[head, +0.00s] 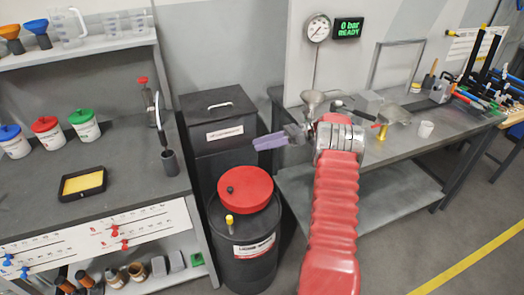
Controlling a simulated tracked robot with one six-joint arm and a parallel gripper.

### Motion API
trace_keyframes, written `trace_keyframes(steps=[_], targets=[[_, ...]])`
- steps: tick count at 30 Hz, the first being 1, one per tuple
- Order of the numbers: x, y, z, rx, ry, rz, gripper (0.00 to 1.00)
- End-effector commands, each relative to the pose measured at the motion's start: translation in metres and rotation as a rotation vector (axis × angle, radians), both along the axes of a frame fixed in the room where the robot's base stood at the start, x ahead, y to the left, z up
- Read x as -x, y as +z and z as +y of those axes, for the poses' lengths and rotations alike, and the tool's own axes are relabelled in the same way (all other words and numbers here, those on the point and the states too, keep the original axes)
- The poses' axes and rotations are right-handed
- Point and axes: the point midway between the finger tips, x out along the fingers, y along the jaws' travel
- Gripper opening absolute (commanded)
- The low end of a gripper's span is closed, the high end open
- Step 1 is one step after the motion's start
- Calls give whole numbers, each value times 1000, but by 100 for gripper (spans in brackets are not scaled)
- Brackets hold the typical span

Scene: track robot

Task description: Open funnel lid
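A round red lid (252,184) with a small dark knob lies on top of a black drum (240,262) that has a white label. It looks closed, and I take it for the funnel lid. My gripper (260,143), with purple fingers, points left and appears in the picture above and a little right of the lid, apart from it. I see nothing held. The fingers overlap in this view, so their gap is hidden.
A yellow-topped fitting (229,221) stands at the drum's front edge. A black lidded box (217,115) is behind the drum. A shelf bench (125,155) with lidded buckets is on the left. A metal workbench (405,150) with a metal funnel (312,101) stands on the right.

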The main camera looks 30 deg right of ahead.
Motion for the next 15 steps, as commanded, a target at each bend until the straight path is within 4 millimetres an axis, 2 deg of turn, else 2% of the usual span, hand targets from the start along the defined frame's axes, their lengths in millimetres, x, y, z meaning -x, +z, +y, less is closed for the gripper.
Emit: trace_keyframes(steps=[7,15], targets=[[-2,42,0,2,1,-1,38],[-3,60,0,0,0,0,38]])
